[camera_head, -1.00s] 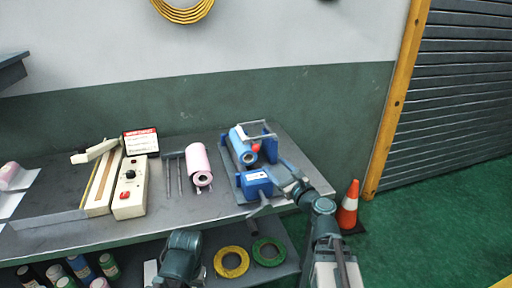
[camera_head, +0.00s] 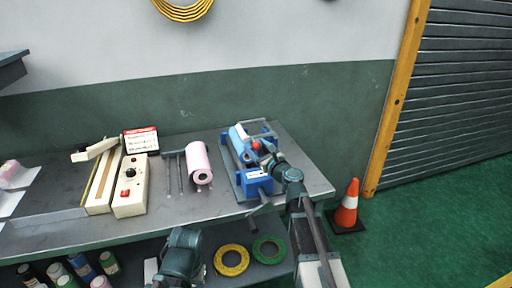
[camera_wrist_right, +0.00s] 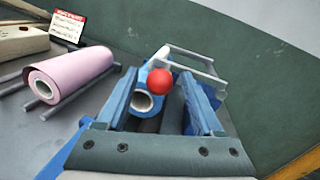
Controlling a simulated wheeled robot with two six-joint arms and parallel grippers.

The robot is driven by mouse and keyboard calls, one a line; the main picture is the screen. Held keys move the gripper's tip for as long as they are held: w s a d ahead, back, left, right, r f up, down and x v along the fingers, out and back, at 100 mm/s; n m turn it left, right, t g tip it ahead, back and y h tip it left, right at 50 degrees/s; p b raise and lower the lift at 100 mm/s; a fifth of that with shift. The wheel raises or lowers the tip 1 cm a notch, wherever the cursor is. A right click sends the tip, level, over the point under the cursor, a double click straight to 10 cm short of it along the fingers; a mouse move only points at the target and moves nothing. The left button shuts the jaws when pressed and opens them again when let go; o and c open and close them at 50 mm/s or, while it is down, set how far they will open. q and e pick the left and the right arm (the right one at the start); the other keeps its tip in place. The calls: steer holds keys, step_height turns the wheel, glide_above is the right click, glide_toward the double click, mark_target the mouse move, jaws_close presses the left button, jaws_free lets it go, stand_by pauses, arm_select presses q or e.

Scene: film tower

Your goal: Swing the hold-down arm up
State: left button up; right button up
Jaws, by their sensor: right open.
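The blue film machine (camera_head: 258,183) stands at the right end of the bench, with a blue film roll (camera_head: 238,138) in it. The hold-down arm is a pale metal bar frame (camera_head: 262,133) with a red knob (camera_head: 256,145). In the right wrist view the knob (camera_wrist_right: 159,82) shows in front of the roll's open end, with the bar (camera_wrist_right: 195,66) behind it. My right gripper (camera_head: 266,154) is open, close to the knob on its near right side; contact cannot be told. My left gripper (camera_head: 180,252) is low at the bench's front edge; its fingers cannot be made out.
A pink roll (camera_head: 198,163) lies on a rod rack left of the machine. A cream sealer (camera_head: 130,190) and a red-white sign (camera_head: 141,140) stand further left. Tape rings (camera_head: 231,261) lie on the lower shelf. A cone (camera_head: 347,208) stands right of the bench.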

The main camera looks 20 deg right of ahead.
steer(key=shift+w, duration=0.3)
steer(key=shift+a, duration=0.1)
steer(key=shift+c, duration=0.2)
jaws_close()
stand_by(1.0)
